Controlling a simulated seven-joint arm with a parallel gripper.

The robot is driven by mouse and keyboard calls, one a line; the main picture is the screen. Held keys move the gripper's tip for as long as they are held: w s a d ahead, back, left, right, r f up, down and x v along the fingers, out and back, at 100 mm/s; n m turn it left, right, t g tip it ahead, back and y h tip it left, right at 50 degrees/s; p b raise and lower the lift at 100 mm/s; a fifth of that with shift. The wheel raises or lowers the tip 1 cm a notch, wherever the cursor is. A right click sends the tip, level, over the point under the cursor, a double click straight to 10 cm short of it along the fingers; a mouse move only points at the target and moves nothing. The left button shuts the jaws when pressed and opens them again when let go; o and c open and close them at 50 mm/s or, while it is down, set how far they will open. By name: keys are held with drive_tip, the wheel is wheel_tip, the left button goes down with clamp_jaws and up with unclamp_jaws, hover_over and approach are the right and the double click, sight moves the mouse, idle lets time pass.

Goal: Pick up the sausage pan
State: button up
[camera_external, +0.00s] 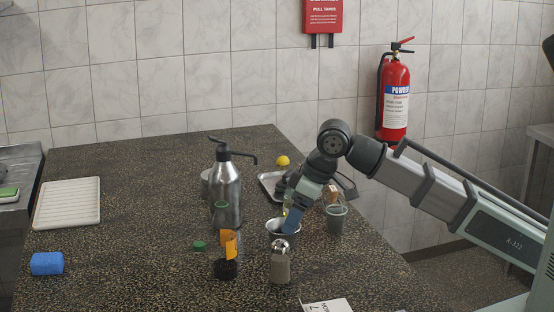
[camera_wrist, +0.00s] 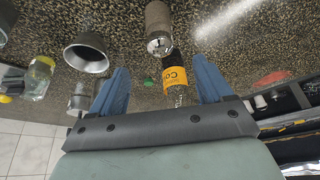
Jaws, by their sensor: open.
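I cannot clearly pick out a pan with sausages in either view. A shallow metal tray (camera_external: 268,184) lies behind my gripper in the external view, partly hidden by the arm; its contents do not show. A small round metal bowl (camera_external: 277,231) stands by the blue fingers of my gripper (camera_external: 291,222). In the wrist view the bowl (camera_wrist: 87,53) lies left of my gripper (camera_wrist: 160,68), outside the fingers. The fingers are spread, with nothing held. An orange-labelled bottle (camera_wrist: 175,80) shows between them, apparently beyond the tips.
A tall metal pump bottle (camera_external: 227,190), an orange-labelled bottle (camera_external: 229,244), a shaker (camera_external: 280,265) and a grey cup (camera_external: 336,219) crowd the bowl. A white ribbed tray (camera_external: 68,203) and blue block (camera_external: 47,263) lie left.

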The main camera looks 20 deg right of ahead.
drive_tip(key=shift+o, duration=0.9)
drive_tip(key=n+g, duration=0.2)
drive_tip(key=n, duration=0.3)
approach(334, 188)
drive_tip(key=shift+y, duration=0.4)
drive_tip(key=shift+d+x, duration=0.2)
drive_tip(key=shift+x, duration=3)
drive_tip(key=shift+d+x, duration=0.2)
drive_tip(key=shift+x, duration=2.95)
drive_tip(key=shift+f, duration=0.15)
drive_tip(key=c, duration=1.3)
